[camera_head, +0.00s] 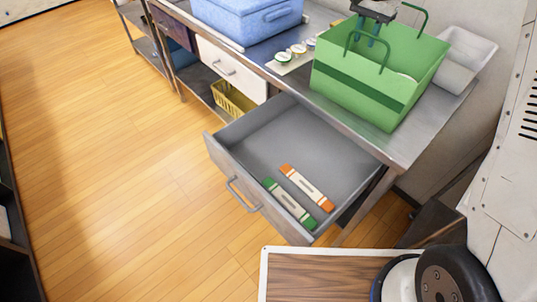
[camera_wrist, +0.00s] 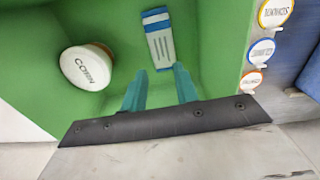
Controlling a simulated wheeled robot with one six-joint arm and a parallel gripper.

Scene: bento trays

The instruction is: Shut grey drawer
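The grey drawer (camera_head: 262,127) is pulled far out from under the metal counter in the head view. Its front with a bar handle (camera_head: 243,195) faces the lower left. A green-and-white packet (camera_head: 290,203) and an orange-and-white packet (camera_head: 307,188) lie inside it. My gripper (camera_head: 367,33) is above the green basket (camera_head: 365,88) on the counter, away from the drawer. In the wrist view my gripper (camera_wrist: 160,72) has its teal fingers apart. A blue-and-white packet (camera_wrist: 158,40) lies beyond the fingertips in the basket. The drawer is not seen in the wrist view.
A round white container (camera_wrist: 87,68) is also in the basket. A white drawer (camera_head: 231,67) sits left of the grey one, over a yellow basket (camera_head: 233,100). A blue box (camera_head: 246,18) and a white bin (camera_head: 466,58) stand on the counter. The wooden floor (camera_head: 120,170) before the drawer is clear.

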